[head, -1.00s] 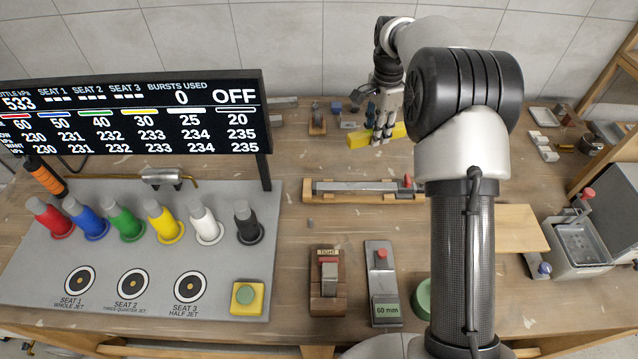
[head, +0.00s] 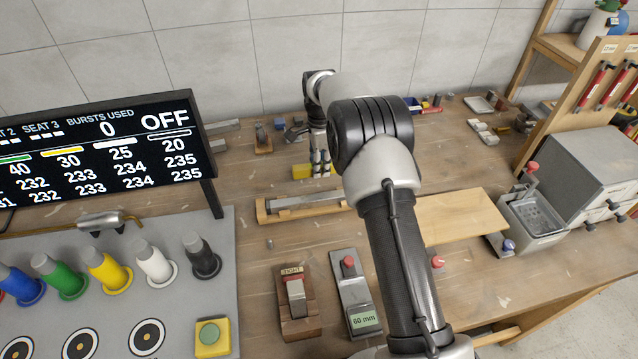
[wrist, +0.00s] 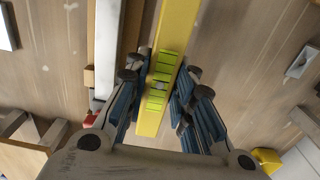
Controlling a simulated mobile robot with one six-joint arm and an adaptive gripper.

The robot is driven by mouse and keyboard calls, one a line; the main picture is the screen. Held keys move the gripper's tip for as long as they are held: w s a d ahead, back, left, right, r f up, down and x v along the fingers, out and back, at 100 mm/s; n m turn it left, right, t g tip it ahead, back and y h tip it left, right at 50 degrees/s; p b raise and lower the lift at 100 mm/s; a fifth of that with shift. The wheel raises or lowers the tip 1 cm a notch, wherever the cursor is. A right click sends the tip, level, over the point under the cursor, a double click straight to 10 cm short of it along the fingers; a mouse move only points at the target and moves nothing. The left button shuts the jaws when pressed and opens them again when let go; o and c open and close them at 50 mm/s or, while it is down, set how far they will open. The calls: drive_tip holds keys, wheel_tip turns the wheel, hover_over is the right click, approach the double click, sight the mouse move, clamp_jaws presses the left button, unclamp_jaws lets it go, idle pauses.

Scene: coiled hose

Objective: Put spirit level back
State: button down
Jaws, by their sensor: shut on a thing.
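The spirit level is a yellow bar with bright green vials. In the wrist view the spirit level (wrist: 178,48) runs up the picture between my fingers. In the head view the spirit level (head: 301,172) shows only in part, behind the wooden holder with the metal bar; my arm hides its right end. My gripper (head: 319,168) is shut on it from above. In the wrist view my gripper (wrist: 161,88) has blue-grey fingers on both sides of the bar near the vials. I cannot tell whether the level touches the table.
A wooden holder (head: 267,212) with a metal bar lies just in front of the level. Small tools (head: 263,140) stand behind it to the left. The display (head: 100,140) is at left, a wooden board (head: 460,215) at right.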

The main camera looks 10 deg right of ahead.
sight(320, 187)
drive_tip(key=shift+f+b, duration=0.8)
drive_tip(key=shift+f, duration=2.25)
drive_tip(key=shift+f, duration=0.1)
drive_tip(key=c, duration=1.7)
unclamp_jaws()
drive_tip(key=shift+o, duration=0.2)
